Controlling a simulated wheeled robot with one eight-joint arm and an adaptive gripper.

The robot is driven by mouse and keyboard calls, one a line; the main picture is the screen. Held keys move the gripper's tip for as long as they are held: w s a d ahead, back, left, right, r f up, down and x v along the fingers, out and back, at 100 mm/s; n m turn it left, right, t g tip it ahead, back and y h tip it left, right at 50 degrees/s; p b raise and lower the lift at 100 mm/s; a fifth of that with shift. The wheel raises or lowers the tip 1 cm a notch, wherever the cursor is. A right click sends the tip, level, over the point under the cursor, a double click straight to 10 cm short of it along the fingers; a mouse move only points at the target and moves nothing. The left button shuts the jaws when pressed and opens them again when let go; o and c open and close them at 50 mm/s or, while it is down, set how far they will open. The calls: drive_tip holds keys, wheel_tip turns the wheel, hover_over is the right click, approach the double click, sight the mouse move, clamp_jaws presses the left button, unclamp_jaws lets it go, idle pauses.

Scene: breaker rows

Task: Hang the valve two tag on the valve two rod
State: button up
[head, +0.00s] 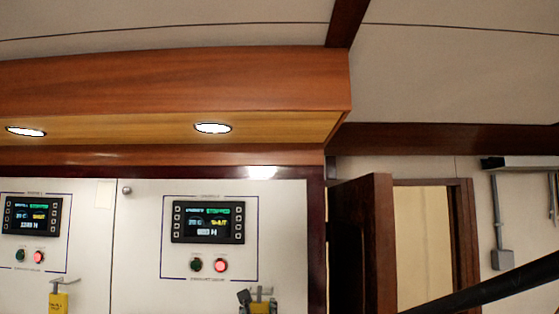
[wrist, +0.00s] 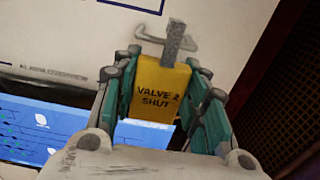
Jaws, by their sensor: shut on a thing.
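The valve two tag is a yellow block lettered "VALVE 2 SHUT" (wrist: 158,98) in the wrist view. My gripper (wrist: 165,75) is shut on its sides with teal-padded fingers, near the wall panel. A grey strip (wrist: 175,42) rises from the tag's top and crosses a thin pale bent rod (wrist: 148,36). I cannot tell whether the strip is around the rod or only in front of it. In the head view, the tag (head: 262,307) and my gripper (head: 243,297) show at the bottom edge, below the right-hand display, partly cut off.
Another yellow tag (head: 58,303) hangs at a rod (head: 65,281) under the left display (head: 33,216). The right display (head: 208,222) has a green and a red button below it. A wooden overhang (head: 180,85) is above. A blue screen (wrist: 45,130) shows lower left in the wrist view.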

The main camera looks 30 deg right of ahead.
drive_tip(key=shift+x, duration=1.2)
drive_tip(key=shift+s+a+f+b, duration=0.1)
drive_tip(key=shift+f+b, duration=0.45)
drive_tip(key=shift+b, duration=0.1)
drive_tip(key=o, duration=1.1)
drive_tip(key=shift+o, duration=0.2)
